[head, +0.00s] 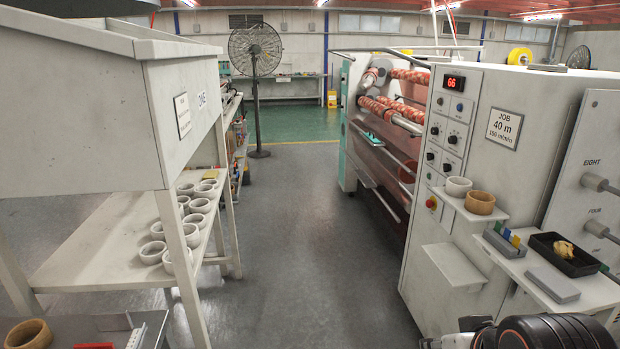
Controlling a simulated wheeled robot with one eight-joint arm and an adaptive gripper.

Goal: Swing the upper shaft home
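The rewinding machine (470,190) stands on the right, with its open bay facing the aisle. In the bay, an upper row of red-orange rolls (410,76) sits on what looks like the upper shaft. A round grey holder (378,70) is at its far end. A second row of red-orange rolls (382,107) lies lower, beside a bare grey bar (407,125). The near ends of both rows are hidden behind the control column, and I cannot tell whether the upper shaft is seated. Part of my arm shows at the bottom right; my gripper is not in view.
The control panel (445,130) reads 66. The grey floor aisle (300,230) is clear up to a fan (256,60).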

